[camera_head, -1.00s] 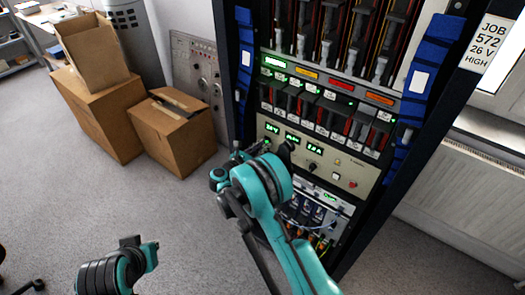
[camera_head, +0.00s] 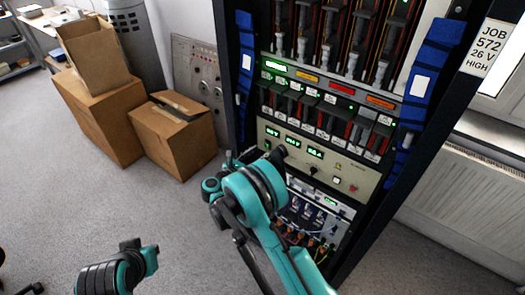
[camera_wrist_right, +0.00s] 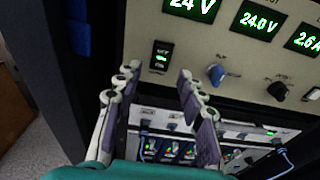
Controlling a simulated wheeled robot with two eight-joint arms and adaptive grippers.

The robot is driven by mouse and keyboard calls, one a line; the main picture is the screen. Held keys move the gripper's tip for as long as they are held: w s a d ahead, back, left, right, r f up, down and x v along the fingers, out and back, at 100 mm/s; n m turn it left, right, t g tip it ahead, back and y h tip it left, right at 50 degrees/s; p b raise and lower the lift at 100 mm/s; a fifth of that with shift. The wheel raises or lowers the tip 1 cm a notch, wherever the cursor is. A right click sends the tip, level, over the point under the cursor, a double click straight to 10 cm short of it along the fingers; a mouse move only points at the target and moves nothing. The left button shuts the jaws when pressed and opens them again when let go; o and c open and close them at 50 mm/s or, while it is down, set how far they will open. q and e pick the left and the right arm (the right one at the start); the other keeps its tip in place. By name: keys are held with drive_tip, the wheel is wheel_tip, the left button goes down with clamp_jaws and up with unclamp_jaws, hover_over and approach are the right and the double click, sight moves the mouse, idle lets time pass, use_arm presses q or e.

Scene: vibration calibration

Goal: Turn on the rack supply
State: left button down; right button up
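The rack supply (camera_head: 343,172) is a beige panel in the dark rack with lit green displays, which read 24 V, 24.0 V and 2.6 A in the right wrist view. A black rocker switch (camera_wrist_right: 161,56) with a green light sits below the left display. My right gripper (camera_wrist_right: 158,76) is open, its fingers spread below and in front of the switch, with nothing between them. In the head view my right arm largely hides this gripper. A blue knob (camera_wrist_right: 216,74) and a black knob (camera_wrist_right: 278,91) are right of the switch.
Below the supply is a unit with cables and lit connectors (camera_wrist_right: 185,152). Above it are rows of modules (camera_head: 325,112). The rack's left post (camera_wrist_right: 85,50) is close beside my gripper. Cardboard boxes (camera_head: 174,138) stand left of the rack. Open floor lies in front.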

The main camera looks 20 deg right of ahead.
drive_tip(key=v, duration=0.8)
drive_tip(key=shift+s+a, duration=0.1)
drive_tip(key=shift+s, duration=0.05)
